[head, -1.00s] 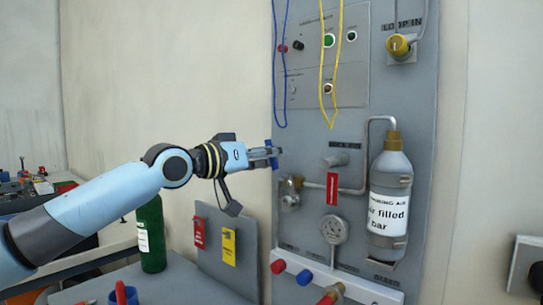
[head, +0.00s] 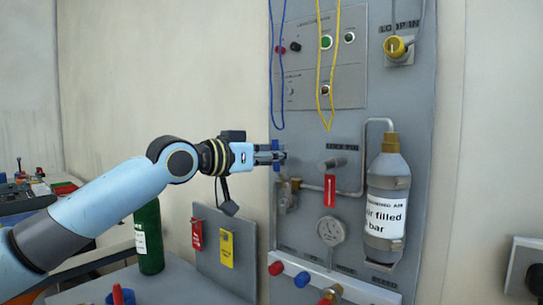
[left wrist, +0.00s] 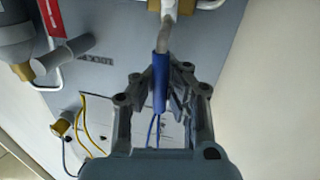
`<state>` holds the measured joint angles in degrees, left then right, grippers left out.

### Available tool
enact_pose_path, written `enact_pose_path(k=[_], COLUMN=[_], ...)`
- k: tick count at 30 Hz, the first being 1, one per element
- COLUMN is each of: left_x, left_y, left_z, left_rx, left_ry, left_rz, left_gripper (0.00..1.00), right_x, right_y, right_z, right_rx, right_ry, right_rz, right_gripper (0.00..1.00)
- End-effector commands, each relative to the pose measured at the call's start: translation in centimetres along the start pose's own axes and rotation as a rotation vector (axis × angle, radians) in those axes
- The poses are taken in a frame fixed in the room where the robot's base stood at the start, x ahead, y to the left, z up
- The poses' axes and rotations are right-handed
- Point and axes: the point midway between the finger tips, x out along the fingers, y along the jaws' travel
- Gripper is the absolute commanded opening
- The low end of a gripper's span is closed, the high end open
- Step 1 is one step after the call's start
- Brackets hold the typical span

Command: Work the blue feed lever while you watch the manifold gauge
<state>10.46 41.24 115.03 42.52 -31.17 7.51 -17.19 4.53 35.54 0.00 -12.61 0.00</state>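The blue feed lever (head: 277,147) stands above its brass valve (head: 289,188) on the grey panel. My left gripper (head: 278,157) is at the lever, its fingers one on each side of the handle. The left wrist view shows the blue handle (left wrist: 160,82) between the fingertips (left wrist: 162,88), which look closed on it. The fingers hide part of the handle in the head view. The round white manifold gauge (head: 332,231) is below and to the right of the valve; its needle is too small to read. My right gripper is not in view.
A grey air bottle (head: 388,200) stands right of the gauge, and a red tag (head: 329,193) hangs above it. Yellow cord (head: 322,80) and blue cord (head: 272,75) hang on the panel. Red and blue knobs (head: 302,280) line the manifold. A green bottle (head: 150,238) stands below my left arm.

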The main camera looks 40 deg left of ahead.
Motion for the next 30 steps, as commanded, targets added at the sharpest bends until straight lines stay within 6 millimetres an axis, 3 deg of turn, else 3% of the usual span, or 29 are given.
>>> enact_pose_path(k=[11,19,30], left_x=[0.1,0.1,0.1], left_y=[0.6,0.5,0.6], left_z=[0.3,0.2,-0.7], left_rx=[0.071,0.071,0.073], left_ry=[-0.023,-0.02,-0.016], left_rz=[-0.004,-0.004,-0.004], left_gripper=[0.0,0.35,0.37], right_x=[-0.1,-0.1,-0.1], right_y=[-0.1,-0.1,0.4], right_z=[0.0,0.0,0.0], right_rx=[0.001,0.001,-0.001], right_ry=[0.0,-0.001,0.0], right_rz=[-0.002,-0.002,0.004], right_gripper=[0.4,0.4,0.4])
